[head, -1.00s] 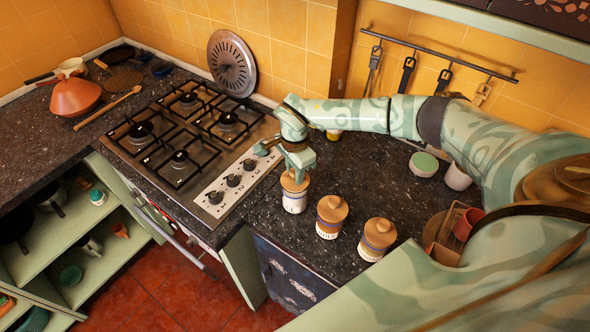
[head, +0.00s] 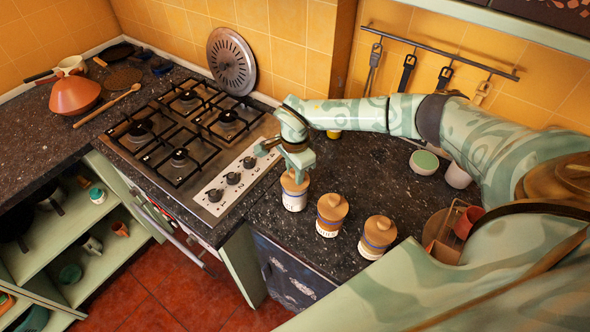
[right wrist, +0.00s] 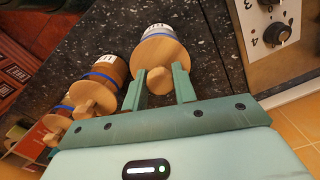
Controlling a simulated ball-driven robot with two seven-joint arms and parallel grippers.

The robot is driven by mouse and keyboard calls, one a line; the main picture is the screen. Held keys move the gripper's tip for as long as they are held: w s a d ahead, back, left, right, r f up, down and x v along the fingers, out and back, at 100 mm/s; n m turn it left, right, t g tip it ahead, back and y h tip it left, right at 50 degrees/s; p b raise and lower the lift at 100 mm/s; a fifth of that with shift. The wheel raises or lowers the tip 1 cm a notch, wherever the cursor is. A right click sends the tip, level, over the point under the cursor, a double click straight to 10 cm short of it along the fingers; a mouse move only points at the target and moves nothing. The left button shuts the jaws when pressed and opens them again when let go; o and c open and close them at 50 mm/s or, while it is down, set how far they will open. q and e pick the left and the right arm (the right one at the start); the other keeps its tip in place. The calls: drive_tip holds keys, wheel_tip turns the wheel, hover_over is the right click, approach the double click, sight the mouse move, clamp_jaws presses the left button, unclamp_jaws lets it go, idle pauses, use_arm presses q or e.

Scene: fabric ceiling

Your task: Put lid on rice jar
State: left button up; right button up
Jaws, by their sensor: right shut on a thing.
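The rice jar looks to be the white jar (head: 294,202) nearest the stove in the head view, though its label is too small to read. Its round wooden lid (head: 292,183) sits on top of it. My right gripper (head: 298,165) is over this jar, shut on the lid's knob. In the right wrist view the fingers (right wrist: 161,86) flank the round wooden knob, with the lid (right wrist: 160,55) and the jar (right wrist: 157,30) beyond. I cannot tell whether the lid is fully seated. My left gripper is not in view.
The gas stove (head: 195,145) is to the left. A green-topped bowl (head: 424,162) and a cup (head: 457,176) stand behind.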

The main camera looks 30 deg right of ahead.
drive_tip(key=o, duration=1.6)
wheel_tip(320, 180, up, 7)
drive_tip(key=p, duration=0.6)
